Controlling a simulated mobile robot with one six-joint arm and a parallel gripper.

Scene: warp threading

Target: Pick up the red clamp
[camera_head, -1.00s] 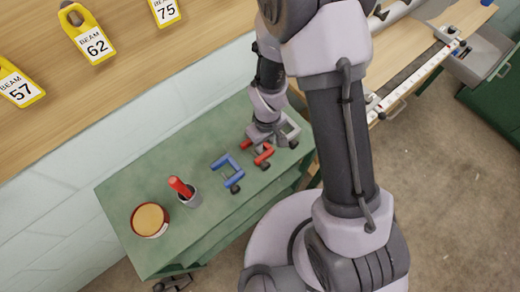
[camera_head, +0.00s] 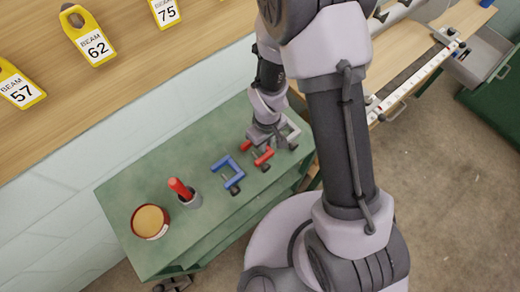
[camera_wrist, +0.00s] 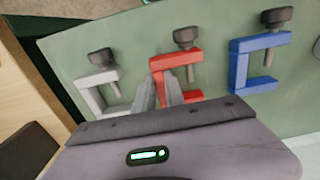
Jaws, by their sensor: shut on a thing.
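The red clamp (camera_head: 264,156) lies on the green cart top, between a blue clamp (camera_head: 228,174) and a grey clamp (camera_head: 292,132). My gripper (camera_head: 258,146) is over its far side and hides part of it. In the wrist view the red clamp (camera_wrist: 176,62) has its dark screw knob toward the top. My gripper's two pale fingertips (camera_wrist: 160,94) are shut on the red clamp's near part. The grey clamp (camera_wrist: 92,90) is to the left and the blue clamp (camera_wrist: 240,66) to the right, both apart from the fingers.
A wooden board with yellow beam tags (camera_head: 88,35) is behind. Bare floor lies at the right.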

